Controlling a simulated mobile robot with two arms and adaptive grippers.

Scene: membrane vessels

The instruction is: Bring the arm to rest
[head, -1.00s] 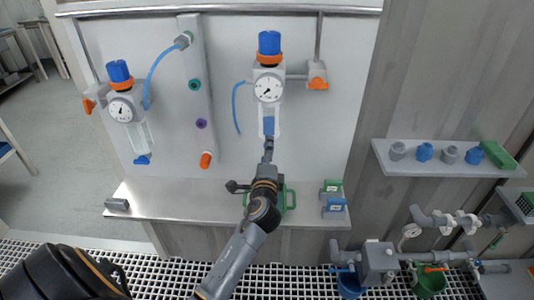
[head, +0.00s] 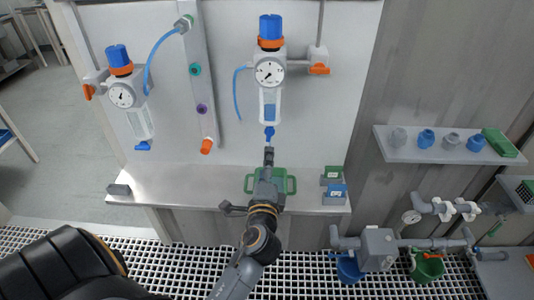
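My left gripper (head: 268,156) is at the end of the grey and black arm that reaches up the middle of the head view. It points at the wall panel, just below the blue drain valve (head: 269,133) of the right vessel (head: 270,100), with a small gap between them. The fingers show as one narrow strip, so I cannot tell whether they are open or shut. Nothing is seen held in them. The vessel has a blue cap, a white gauge and some blue liquid low in its clear bowl. My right gripper is not in view.
A second vessel (head: 125,100) hangs at the left of the panel. A green-handled item (head: 289,184) lies behind the gripper on the steel shelf (head: 180,188). A wall shelf (head: 395,153) holds several fittings.

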